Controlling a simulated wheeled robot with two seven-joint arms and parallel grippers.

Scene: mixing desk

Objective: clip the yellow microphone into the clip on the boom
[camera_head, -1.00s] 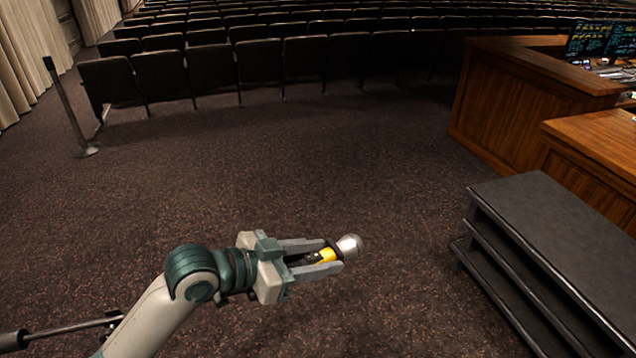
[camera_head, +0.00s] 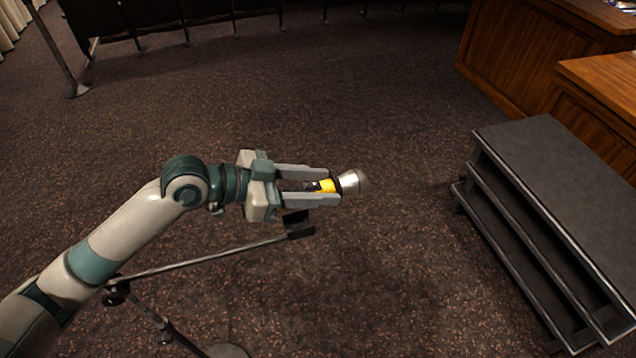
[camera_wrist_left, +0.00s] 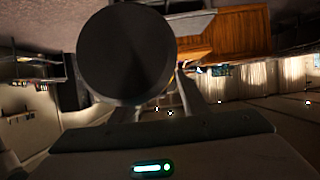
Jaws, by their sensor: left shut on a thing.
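The yellow microphone (camera_head: 327,186) has a silver head (camera_head: 353,182) that points right in the head view. My left gripper (camera_head: 334,186) is shut on its body, with one finger on each side. In the left wrist view a large dark round end (camera_wrist_left: 125,55), seemingly the microphone's, fills the upper middle. The boom (camera_head: 215,254) slants up to the right below my left arm. The dark clip (camera_head: 297,220) at its tip is just below and left of the microphone; the depth between them is hard to tell. My right gripper is not in view.
The stand's round base (camera_head: 228,351) is at the bottom edge. Black steps (camera_head: 560,165) stand at the right, in front of wooden desks (camera_head: 520,55). A post (camera_head: 60,55) stands at the far left, near rows of seats. Open carpet lies between.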

